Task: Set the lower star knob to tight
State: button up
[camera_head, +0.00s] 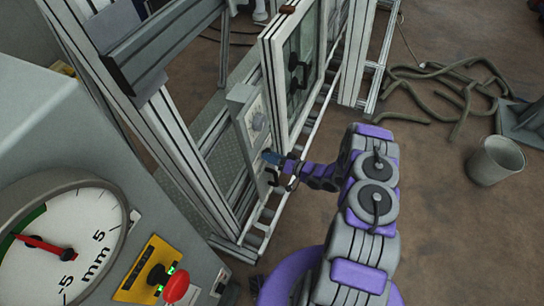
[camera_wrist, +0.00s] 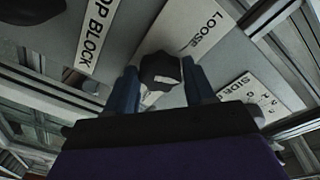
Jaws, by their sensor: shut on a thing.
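A dark star knob (camera_wrist: 160,72) sits between the two blue fingers of my gripper (camera_wrist: 163,88) in the wrist view. The fingers are shut on it, one on each side. A small pale mark shows on the knob's face. A white label reading "LOOSE" (camera_wrist: 195,30) lies beside the knob; no "tight" label can be read. In the head view my gripper (camera_head: 271,157) reaches the lower part of the grey panel (camera_head: 240,101) and hides the held knob.
Labels ending in "OP BLOCK" (camera_wrist: 95,32) and starting with "SIDE" (camera_wrist: 262,98) flank the knob. A white-framed window (camera_head: 275,70) with a dark handle stands behind the panel. A dial gauge (camera_head: 85,225) and red button (camera_head: 176,286) are at front left. A bucket (camera_head: 496,161) stands right.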

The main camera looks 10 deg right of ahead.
jog(key=shift+d+r+m+g, duration=0.1)
jog(key=shift+m+g, duration=0.35)
jog(key=shift+m, duration=2.55)
jog(key=shift+a+m+g, duration=0.1)
jog(key=shift+m+g, duration=0.3)
jog(key=shift+m, duration=2.6)
jog(key=shift+d+r+m+g, duration=0.1)
jog(key=shift+m+g, duration=0.35)
jog(key=shift+m, duration=2.55)
jog(key=shift+f, duration=0.1)
jog(key=o, duration=1)
jog(key=shift+w, duration=0.1)
jog(key=shift+o, duration=0.2)
jog(key=p+v, duration=0.2)
jog(key=v, duration=1.5)
jog(key=shift+d, duration=0.25)
